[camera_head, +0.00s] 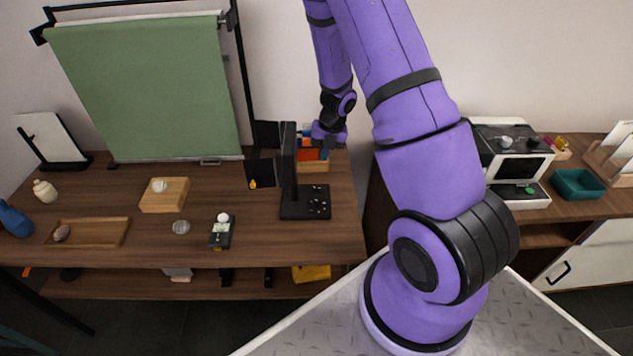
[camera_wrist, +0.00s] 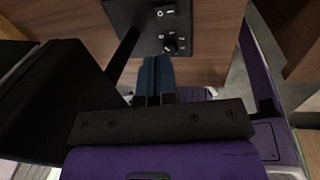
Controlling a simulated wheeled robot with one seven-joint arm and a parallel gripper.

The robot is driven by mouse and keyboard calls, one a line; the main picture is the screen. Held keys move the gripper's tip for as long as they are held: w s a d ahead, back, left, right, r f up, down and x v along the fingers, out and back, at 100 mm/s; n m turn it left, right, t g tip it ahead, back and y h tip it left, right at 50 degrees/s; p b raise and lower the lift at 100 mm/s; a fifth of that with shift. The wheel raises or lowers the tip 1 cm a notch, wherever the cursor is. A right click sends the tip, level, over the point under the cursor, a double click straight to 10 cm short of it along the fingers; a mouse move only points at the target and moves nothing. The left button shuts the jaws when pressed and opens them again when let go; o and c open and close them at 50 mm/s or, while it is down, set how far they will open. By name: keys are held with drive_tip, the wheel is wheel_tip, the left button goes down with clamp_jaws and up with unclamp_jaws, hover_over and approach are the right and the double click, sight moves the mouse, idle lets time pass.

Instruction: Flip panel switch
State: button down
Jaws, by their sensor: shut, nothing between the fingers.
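A black control panel (camera_head: 305,203) lies flat at the foot of a black upright on the wooden table. The wrist view shows the panel (camera_wrist: 143,17) near the top, with a small rocker switch (camera_wrist: 166,12) and a round knob (camera_wrist: 170,45) with white marks below it. Which way the switch is set is too small to tell. My gripper (camera_head: 327,138) is behind and above the panel, right of the upright. In the wrist view my gripper (camera_wrist: 158,62) is shut and empty, its dark fingers pointing towards the knob side. Contact with the panel cannot be told.
The black upright (camera_head: 288,160) stands close beside my gripper. Books or boxes (camera_head: 312,160) are behind it. A coffee machine (camera_head: 512,160) and teal bin (camera_head: 578,184) are at the right.

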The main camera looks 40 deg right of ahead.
sight(315, 187)
drive_tip(key=f, duration=0.4)
drive_tip(key=w+a+f, duration=0.1)
drive_tip(key=f, duration=0.3)
drive_tip(key=a+f, duration=0.1)
drive_tip(key=f, duration=0.3)
drive_tip(key=shift+w, duration=0.2)
